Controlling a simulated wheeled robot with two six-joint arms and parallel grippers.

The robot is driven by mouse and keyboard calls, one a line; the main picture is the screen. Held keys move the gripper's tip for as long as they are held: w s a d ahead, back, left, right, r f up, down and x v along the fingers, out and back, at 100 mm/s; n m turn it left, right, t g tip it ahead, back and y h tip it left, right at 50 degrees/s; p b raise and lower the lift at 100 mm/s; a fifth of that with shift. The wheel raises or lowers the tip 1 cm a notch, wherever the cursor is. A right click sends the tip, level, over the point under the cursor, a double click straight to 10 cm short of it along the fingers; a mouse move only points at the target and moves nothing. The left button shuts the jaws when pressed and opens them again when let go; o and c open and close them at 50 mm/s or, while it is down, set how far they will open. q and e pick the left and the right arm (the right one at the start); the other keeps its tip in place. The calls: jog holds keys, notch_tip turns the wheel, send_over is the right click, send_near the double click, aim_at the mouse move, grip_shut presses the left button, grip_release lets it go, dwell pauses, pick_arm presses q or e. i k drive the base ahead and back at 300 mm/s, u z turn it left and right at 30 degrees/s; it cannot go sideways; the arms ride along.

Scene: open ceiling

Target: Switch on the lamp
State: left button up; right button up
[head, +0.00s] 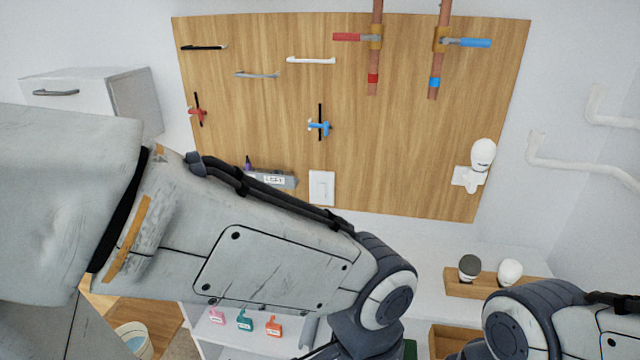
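A white bulb-shaped lamp (483,154) sits on a white wall mount (469,178) at the lower right of the wooden wall board. It looks plain white, and I cannot tell whether it is lit. A white switch plate (321,187) is on the lower middle of the board, just above my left arm. My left arm crosses the view from the left and bends down at the bottom middle. My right arm enters at the bottom right. Neither gripper's fingertips can be seen.
The wooden board (280,105) also bears handles, a red valve (197,113), a blue valve (319,126) and two pipes with levers. Below, a wooden holder (455,288) carries a dark bulb (468,267) and a white bulb (509,271). Small coloured bottles (245,322) stand lower down.

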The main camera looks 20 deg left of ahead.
aim_at(321, 187)
jog(key=z, duration=0.1)
jog(key=i, duration=0.95)
jog(key=u, duration=0.05)
